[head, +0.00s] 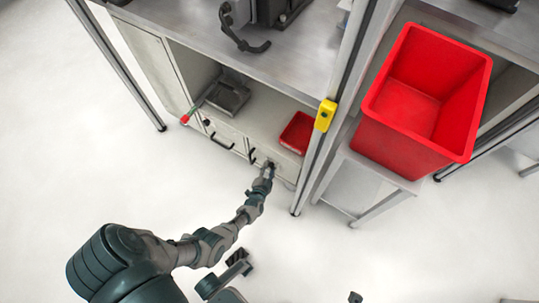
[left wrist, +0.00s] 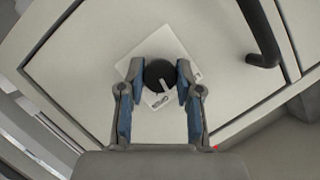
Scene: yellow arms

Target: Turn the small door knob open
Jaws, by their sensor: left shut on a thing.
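The small door knob (left wrist: 160,76) is round and black with a light pointer mark, on a pale square plate (left wrist: 141,51) on a small cabinet door (left wrist: 90,45). My left gripper (left wrist: 162,84) has one blue-padded finger on each side of the knob and is shut on it. In the head view my left arm reaches down to the cabinet front, where the left gripper (head: 268,168) meets the door; the knob is mostly hidden there. My right gripper cannot be made out in the head view.
A black bar handle (left wrist: 262,40) is right of the knob in the wrist view. The head view shows a drawer handle (head: 221,141), a small red tray (head: 298,132), a large red bin (head: 415,105) and a metal post with a yellow box (head: 325,115). The floor in front is clear.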

